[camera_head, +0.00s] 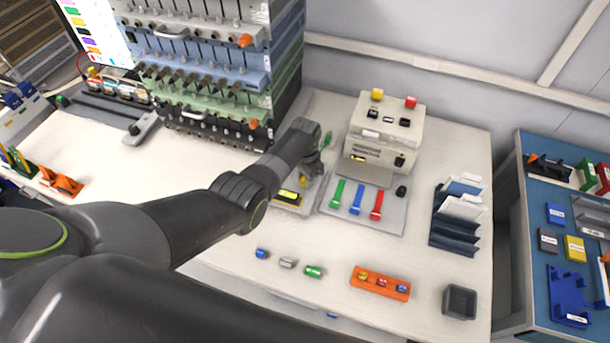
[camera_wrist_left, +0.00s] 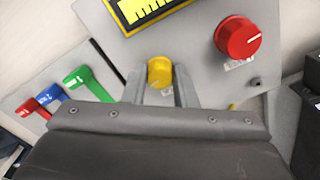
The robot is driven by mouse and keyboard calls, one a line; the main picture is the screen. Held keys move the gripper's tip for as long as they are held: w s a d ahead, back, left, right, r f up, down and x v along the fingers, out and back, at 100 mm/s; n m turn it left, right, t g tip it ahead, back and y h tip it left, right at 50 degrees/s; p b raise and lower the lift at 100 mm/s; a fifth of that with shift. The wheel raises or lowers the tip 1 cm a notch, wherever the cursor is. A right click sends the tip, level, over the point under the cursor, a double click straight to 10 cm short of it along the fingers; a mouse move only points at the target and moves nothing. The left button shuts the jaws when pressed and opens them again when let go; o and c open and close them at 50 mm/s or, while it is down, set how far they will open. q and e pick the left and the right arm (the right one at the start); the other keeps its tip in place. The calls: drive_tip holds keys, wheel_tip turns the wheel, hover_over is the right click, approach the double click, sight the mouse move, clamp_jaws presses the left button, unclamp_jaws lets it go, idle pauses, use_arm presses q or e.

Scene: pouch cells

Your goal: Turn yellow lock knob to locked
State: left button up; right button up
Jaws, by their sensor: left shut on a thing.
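The yellow lock knob (camera_wrist_left: 160,72) sits on a grey panel (camera_wrist_left: 140,45) in the left wrist view. My left gripper (camera_wrist_left: 160,85) has one finger on each side of the knob and is shut on it. A pale label below the knob is partly covered by the gripper. In the head view the left gripper (camera_head: 308,170) reaches down at the panel, and a bit of the yellow knob (camera_head: 303,182) shows beside it. My right gripper is not in view.
A red knob (camera_wrist_left: 238,37) and a yellow display (camera_wrist_left: 145,10) share the panel. Red, blue and green levers (camera_head: 376,205) stand close by on another plate. A beige box (camera_head: 383,135) stands behind. An orange tray (camera_head: 380,283) and small cylinders (camera_head: 288,263) lie in front.

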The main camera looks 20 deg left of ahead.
use_arm(q)
drive_tip(key=shift+m, duration=0.3)
idle(0.4)
drive_tip(key=o, duration=1)
drive_tip(key=shift+r, duration=0.6)
wheel_tip(320, 180, up, 5)
drive_tip(key=shift+f+p, duration=0.1)
drive_tip(key=shift+p, duration=0.7)
wheel_tip(320, 180, up, 12)
drive_tip(key=shift+f+b, duration=0.25)
drive_tip(key=shift+b, duration=0.15)
